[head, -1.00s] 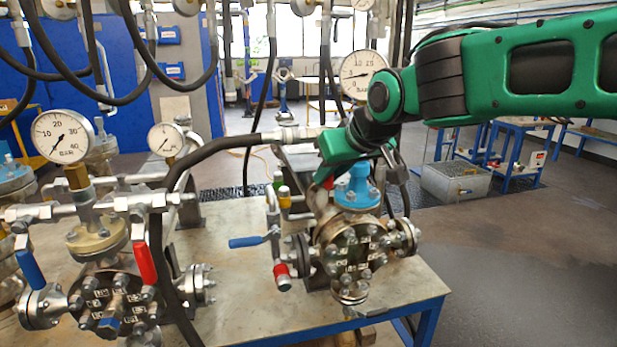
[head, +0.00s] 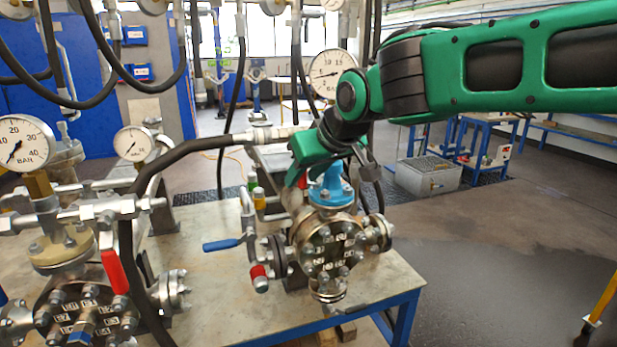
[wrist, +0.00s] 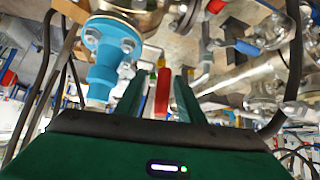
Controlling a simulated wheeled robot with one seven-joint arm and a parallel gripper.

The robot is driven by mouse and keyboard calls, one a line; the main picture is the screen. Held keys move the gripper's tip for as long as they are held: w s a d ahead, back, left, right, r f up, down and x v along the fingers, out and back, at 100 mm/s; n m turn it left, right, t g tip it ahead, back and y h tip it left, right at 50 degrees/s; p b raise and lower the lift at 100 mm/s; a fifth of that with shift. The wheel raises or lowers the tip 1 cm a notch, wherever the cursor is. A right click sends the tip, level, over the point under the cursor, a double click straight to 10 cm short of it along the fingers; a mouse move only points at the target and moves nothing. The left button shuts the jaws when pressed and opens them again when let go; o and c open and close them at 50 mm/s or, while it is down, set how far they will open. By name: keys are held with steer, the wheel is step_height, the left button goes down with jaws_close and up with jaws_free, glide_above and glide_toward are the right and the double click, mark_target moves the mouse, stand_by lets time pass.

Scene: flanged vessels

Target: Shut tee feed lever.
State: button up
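A red lever (wrist: 163,90) stands between the two fingers of my gripper (wrist: 160,98) in the wrist view. The fingers are apart, with the lever between them; I cannot tell whether either touches it. In the head view only a bit of the red lever (head: 303,180) shows below my green wrist, beside the blue flanged neck (head: 330,184) of the right vessel (head: 330,245); my fingertips are mostly hidden there. A blue lever (head: 222,244) sticks out to the left of this vessel, on a pipe with a red fitting. No label shows which is the tee feed lever.
The vessel stands on a blue-edged table (head: 385,285). Another vessel (head: 80,310) with a red lever (head: 115,271) stands at the left. A black hose (head: 130,240) and a pressure gauge (head: 327,72) are near my arm. Floor at the right is mostly clear.

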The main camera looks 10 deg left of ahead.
steer(key=v, duration=1)
steer(key=shift+d, duration=0.2)
steer(key=shift+s+r, duration=0.1)
steer(key=shift+r, duration=0.05)
